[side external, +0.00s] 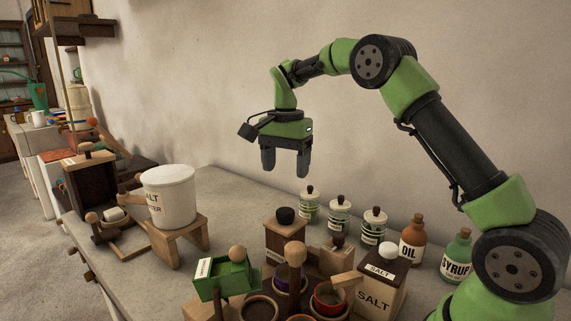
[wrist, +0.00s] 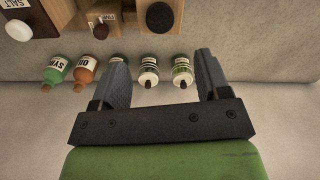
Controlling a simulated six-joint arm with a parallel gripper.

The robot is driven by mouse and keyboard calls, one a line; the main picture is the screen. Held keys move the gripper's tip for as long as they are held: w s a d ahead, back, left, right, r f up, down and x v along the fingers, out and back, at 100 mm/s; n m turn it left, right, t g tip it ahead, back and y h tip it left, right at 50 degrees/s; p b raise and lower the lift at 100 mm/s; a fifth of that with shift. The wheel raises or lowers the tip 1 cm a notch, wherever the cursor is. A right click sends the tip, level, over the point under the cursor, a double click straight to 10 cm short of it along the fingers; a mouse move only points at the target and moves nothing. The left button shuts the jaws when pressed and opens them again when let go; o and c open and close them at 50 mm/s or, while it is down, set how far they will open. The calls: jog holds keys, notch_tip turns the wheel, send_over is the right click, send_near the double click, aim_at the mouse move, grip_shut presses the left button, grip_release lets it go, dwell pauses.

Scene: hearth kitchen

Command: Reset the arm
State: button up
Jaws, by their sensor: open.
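My gripper (side external: 285,164) is raised above the counter with its two dark fingers pointing down. The fingers are apart, and nothing is between them. In the wrist view my gripper (wrist: 163,75) also shows open and empty. It hangs in the air above and behind the row of jars and boxes, touching none of them in the side view. The green and black arm is bent in an arch from the right side.
White-lidded jars (side external: 340,213), an oil bottle (side external: 413,241) and a syrup bottle (side external: 456,255) line the wall side. Wooden boxes, including a salt box (side external: 376,285), crowd the front. A white salt bucket (side external: 168,196) sits on a wooden stand (side external: 186,242) at left. The wall (side external: 220,80) rises behind.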

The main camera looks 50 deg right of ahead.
jog(key=s+a+r+n+t, duration=0.4)
jog(key=s+a+r+n, duration=0.2)
jog(key=s+a+r, duration=0.35)
jog(key=s+a+n+t+y, duration=0.1)
jog(key=s+n, duration=0.2)
jog(key=s, duration=0.4)
jog(key=s+a+f+n+t+y, duration=0.1)
jog(key=s+n+t, duration=0.1)
jog(key=s, duration=0.5)
jog(key=shift+s+a+f+n, duration=0.2)
jog(key=shift+f+n, duration=0.1)
jog(key=shift+n, duration=0.1)
jog(key=shift+o, duration=0.5)
